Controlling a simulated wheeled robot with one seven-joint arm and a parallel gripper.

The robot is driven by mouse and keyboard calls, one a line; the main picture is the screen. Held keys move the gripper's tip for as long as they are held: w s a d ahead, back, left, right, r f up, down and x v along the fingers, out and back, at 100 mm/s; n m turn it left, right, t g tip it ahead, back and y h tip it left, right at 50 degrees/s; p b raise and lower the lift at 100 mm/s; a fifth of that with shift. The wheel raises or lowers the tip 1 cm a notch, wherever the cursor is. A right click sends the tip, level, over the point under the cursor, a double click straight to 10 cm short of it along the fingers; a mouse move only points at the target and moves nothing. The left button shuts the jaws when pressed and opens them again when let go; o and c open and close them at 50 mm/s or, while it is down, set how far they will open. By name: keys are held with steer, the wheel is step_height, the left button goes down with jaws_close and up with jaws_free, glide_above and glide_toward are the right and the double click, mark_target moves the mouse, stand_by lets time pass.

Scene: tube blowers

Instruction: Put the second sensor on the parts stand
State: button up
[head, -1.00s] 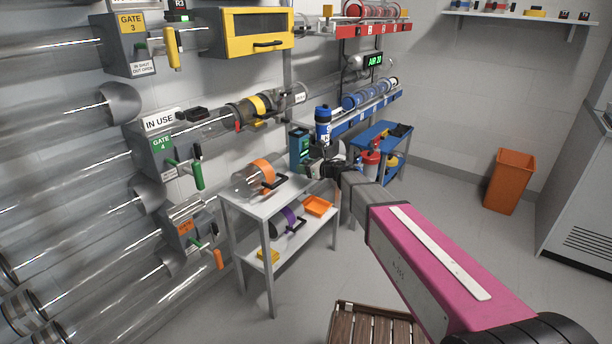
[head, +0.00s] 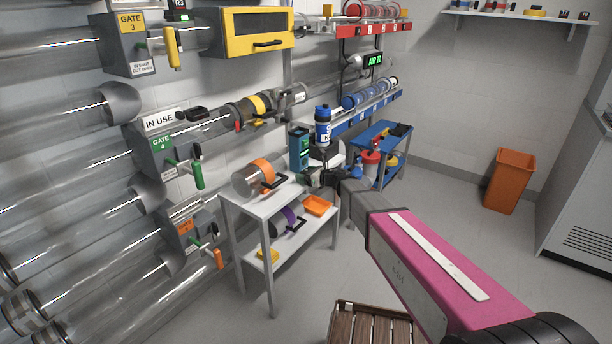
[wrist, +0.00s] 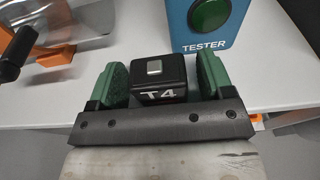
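A small black sensor block marked T4 (wrist: 161,80), with a silver square on top, is upright at the white tabletop in the wrist view. My gripper (wrist: 162,82) has one green-padded finger on each side of it, with narrow gaps, so it looks open around the block. In the head view my gripper (head: 312,179) is low at the right end of the white two-level stand (head: 262,207); the block cannot be made out there. The teal tester (head: 299,150), with a green button, stands just behind the block; it also shows in the wrist view (wrist: 206,30).
A clear tube piece with an orange band (head: 254,178) lies left on the stand's top. An orange tray (head: 317,205) is on its lower shelf. A blue bottle (head: 323,127) and a blue stand (head: 384,140) are behind. A wooden crate (head: 372,325) is on the floor.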

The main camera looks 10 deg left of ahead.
steer(key=v, duration=1.1)
steer(key=shift+w+r, duration=0.25)
steer(key=shift+r, duration=0.1)
